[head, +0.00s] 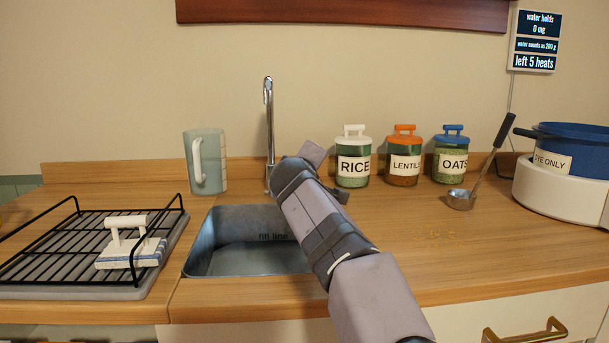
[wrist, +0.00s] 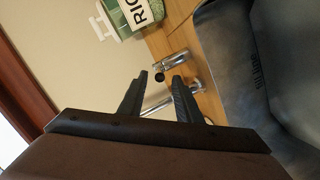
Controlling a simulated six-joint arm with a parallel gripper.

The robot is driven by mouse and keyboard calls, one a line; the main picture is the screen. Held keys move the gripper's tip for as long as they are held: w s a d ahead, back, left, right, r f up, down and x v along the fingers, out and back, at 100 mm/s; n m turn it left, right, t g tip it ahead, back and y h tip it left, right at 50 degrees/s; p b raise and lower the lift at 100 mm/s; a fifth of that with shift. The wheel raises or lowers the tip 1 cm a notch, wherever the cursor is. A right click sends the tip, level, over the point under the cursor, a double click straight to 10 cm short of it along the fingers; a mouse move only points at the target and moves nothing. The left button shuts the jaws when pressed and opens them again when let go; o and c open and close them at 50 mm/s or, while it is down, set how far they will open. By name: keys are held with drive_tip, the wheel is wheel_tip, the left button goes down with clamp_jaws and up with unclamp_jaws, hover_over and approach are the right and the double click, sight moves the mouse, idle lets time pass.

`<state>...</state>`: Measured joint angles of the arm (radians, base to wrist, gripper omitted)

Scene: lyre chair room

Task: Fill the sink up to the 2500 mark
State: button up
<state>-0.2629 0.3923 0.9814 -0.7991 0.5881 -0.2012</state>
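The grey metal sink (head: 222,262) is set in the wooden counter; no water is visible in it. A "fill line" marking (head: 274,237) shows on its back wall; I see no 2500 figure. The sink also fills the right of the wrist view (wrist: 235,40). A chrome tap (head: 268,120) rises behind it. My gripper (wrist: 160,76) is open, with nothing between its two dark fingers. The tap's short lever with a dark end (wrist: 172,62) lies just ahead of the fingertips, apparently not gripped. In the head view, my arm hides the tap's base and the sink's right side.
A measuring jug (head: 206,162) stands left of the tap. Jars of rice (head: 353,166), lentils (head: 404,167) and oats (head: 450,163) stand right. A sign (head: 535,40) reads "water holds 0 mg".

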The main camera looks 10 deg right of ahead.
drive_tip(key=shift+v, duration=0.75)
